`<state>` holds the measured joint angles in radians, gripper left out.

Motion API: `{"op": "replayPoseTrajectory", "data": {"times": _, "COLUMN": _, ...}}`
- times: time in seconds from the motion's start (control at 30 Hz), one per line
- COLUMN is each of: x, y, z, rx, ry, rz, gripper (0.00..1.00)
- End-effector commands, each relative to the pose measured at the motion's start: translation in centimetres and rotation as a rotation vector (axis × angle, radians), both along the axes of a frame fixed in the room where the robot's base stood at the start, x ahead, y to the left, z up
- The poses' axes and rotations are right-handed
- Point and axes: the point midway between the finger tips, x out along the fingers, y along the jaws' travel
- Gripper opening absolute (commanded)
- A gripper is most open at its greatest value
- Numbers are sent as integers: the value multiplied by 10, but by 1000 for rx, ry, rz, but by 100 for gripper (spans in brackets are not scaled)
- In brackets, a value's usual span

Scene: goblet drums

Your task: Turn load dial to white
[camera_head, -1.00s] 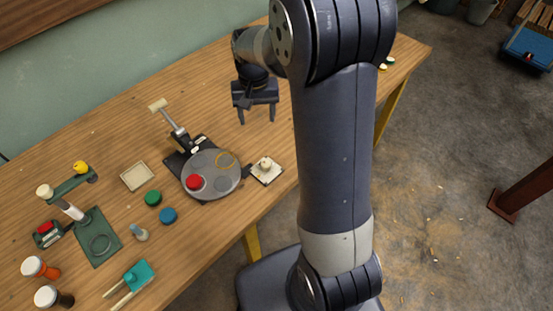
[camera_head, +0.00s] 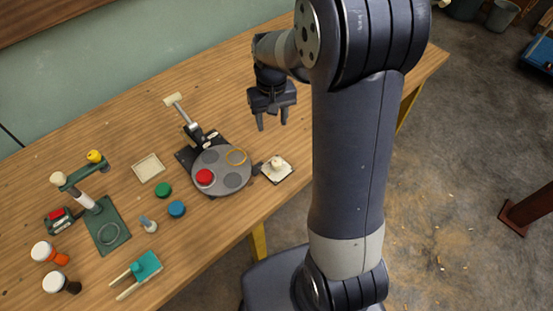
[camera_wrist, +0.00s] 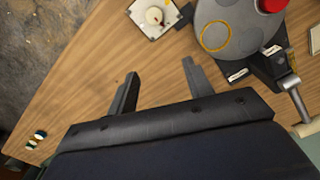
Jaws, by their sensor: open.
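A pale square plate with a round cream knob (camera_head: 277,163) sits at the table's front edge, right of a grey disc; I take it for the load dial. It also shows at the top of the wrist view (camera_wrist: 154,16), with a small dark red mark by the knob. The knob's pointing direction is too small to tell. My gripper (camera_head: 272,122) is open and empty, above the table and behind the dial in the head view. In the wrist view its two fingers (camera_wrist: 160,72) point toward the dial side, with bare wood between them and the plate.

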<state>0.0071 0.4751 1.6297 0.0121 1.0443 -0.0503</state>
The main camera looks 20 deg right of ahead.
Motion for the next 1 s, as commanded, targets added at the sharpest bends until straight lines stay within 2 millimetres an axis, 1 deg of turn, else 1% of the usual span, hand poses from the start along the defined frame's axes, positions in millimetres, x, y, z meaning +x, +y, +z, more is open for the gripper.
{"op": "replayPoseTrajectory", "data": {"times": 0.1, "x": -16, "y": -1, "z": -5, "rx": 10, "ry": 2, "rz": 198, "gripper": 49}}
{"op": "replayPoseTrajectory", "data": {"times": 0.2, "x": -28, "y": -1, "z": -8, "rx": 18, "ry": 4, "rz": 352, "gripper": 49}}
{"op": "replayPoseTrajectory", "data": {"times": 0.3, "x": -36, "y": -1, "z": -11, "rx": 24, "ry": 3, "rz": 469, "gripper": 49}}
{"op": "replayPoseTrajectory", "data": {"times": 0.4, "x": -41, "y": -1, "z": -12, "rx": 28, "ry": 3, "rz": 540, "gripper": 49}}
{"op": "replayPoseTrajectory", "data": {"times": 0.53, "x": -43, "y": -1, "z": -18, "rx": 31, "ry": 5, "rz": 571, "gripper": 49}}
{"op": "replayPoseTrajectory", "data": {"times": 0.63, "x": -44, "y": -1, "z": -30, "rx": 31, "ry": 6, "rz": 571, "gripper": 49}}
{"op": "replayPoseTrajectory", "data": {"times": 0.9, "x": -45, "y": 1, "z": -80, "rx": 32, "ry": 8, "rz": 570, "gripper": 49}}
{"op": "replayPoseTrajectory", "data": {"times": 1.0, "x": -45, "y": 2, "z": -96, "rx": 31, "ry": 7, "rz": 570, "gripper": 49}}
